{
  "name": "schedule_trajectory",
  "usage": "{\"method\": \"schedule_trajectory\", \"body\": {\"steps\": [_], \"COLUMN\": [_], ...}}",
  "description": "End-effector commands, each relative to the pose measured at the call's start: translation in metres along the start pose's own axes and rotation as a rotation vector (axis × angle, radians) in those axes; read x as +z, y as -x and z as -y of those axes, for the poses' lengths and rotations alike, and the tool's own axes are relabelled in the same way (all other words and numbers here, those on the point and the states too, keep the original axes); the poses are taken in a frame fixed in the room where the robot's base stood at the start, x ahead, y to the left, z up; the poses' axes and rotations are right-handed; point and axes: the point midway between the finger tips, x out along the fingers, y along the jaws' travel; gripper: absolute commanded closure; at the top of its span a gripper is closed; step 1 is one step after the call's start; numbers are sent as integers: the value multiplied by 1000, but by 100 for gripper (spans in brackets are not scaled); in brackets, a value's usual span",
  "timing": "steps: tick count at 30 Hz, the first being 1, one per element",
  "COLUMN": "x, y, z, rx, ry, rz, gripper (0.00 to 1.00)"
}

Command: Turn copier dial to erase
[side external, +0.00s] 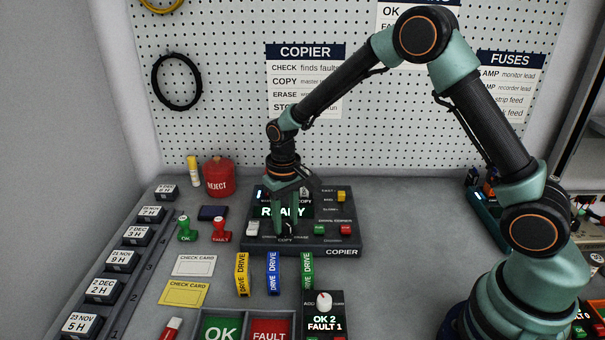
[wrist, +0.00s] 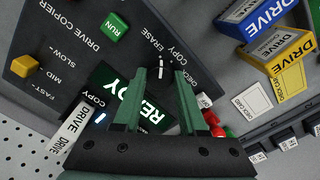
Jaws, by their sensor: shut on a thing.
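The black copier (side external: 340,218) sits on the bench against the pegboard, its display reading READY. It also fills the left of the wrist view (wrist: 60,40). My gripper (side external: 288,230) points down at the copier's front, with its green fingers on either side of the dark dial (wrist: 162,72). My gripper (wrist: 165,72) is shut on the dial. A white pointer line shows on the dial, aimed toward the printed COPY label. ERASE is printed beside COPY, and CHECK on the other side. The fingers hide part of the dial.
A green RUN button (wrist: 113,27) and a yellow speed slider (wrist: 24,66) are on the copier. Yellow, blue and green drives (side external: 273,273) stand in front. Stamps (side external: 221,230) and a red reject pot (side external: 219,178) are to the left.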

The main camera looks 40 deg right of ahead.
Motion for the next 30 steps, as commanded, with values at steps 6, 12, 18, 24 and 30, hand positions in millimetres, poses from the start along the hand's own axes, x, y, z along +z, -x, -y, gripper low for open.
{"method": "schedule_trajectory", "body": {"steps": [6,12,18,24,30], "x": [0,0,0,0,0], "y": [1,1,1,1,1], "z": [0,0,0,0,0], "rx": [0,0,0,0,0], "ry": [69,91,92,91,90], "rz": [0,0,0,0,0], "gripper": [100,100,100,32,29]}}
